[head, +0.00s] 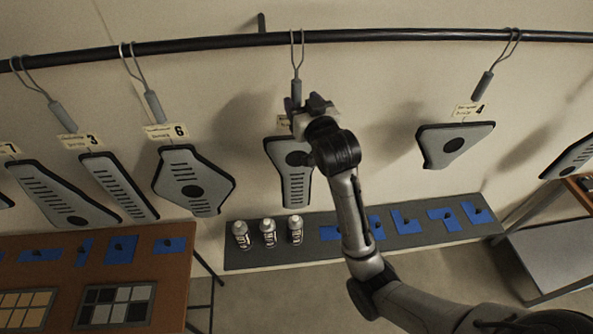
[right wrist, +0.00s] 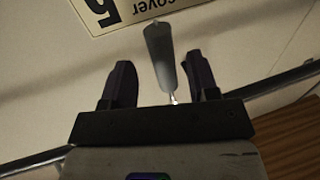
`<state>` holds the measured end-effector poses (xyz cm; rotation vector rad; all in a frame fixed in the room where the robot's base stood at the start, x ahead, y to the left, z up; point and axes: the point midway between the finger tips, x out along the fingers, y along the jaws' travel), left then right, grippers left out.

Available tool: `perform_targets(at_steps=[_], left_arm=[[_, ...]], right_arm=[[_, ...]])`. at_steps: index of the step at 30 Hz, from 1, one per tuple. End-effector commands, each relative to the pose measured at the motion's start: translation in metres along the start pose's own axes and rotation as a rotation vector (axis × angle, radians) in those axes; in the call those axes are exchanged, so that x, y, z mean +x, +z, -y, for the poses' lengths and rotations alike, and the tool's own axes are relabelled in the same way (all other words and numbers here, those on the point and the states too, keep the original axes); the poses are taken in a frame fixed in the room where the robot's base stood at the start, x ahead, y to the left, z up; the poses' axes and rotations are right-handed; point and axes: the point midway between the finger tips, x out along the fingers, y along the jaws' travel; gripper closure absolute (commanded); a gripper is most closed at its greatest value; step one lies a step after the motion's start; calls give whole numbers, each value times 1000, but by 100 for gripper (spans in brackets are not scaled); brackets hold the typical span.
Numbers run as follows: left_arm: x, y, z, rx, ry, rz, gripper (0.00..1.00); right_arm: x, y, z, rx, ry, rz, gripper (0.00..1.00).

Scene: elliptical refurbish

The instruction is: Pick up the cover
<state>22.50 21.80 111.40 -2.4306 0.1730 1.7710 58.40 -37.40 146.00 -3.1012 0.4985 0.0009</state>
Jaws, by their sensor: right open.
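A grey cover (head: 292,185) with dark slots and a black edge hangs from the rail in the middle of the head view. Its upper part is partly hidden by my right gripper (head: 312,106). A grey hanger handle (head: 296,90) shows just above the gripper. In the right wrist view my right gripper (right wrist: 163,75) is open. A grey tapered handle (right wrist: 160,55) shows between its two dark fingers, nearer the right one, with no finger seen closed on it. A tag (right wrist: 130,12) reading "cover" and 5, upside down, is beyond the fingers. My left gripper is not in view.
Other covers hang along the black rail (head: 215,42), including those tagged 3 (head: 118,185), 6 (head: 193,180) and 4 (head: 453,143). Below, a dark shelf (head: 270,256) holds three bottles (head: 268,233) and blue pads. A brown table (head: 60,282) stands at lower left.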

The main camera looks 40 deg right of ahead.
Motion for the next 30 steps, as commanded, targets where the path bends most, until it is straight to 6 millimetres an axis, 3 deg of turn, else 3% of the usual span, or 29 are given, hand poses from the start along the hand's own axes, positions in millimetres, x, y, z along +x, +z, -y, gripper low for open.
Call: perform_targets(at_steps=[9, 20, 30], left_arm=[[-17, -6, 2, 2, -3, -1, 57], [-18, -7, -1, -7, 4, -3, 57], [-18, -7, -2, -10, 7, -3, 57]], right_arm=[[39, 1, 3, -1, 0, 1, 46], [46, 3, 3, -1, 0, 0, 46], [45, 2, 3, -1, 0, 0, 76]])
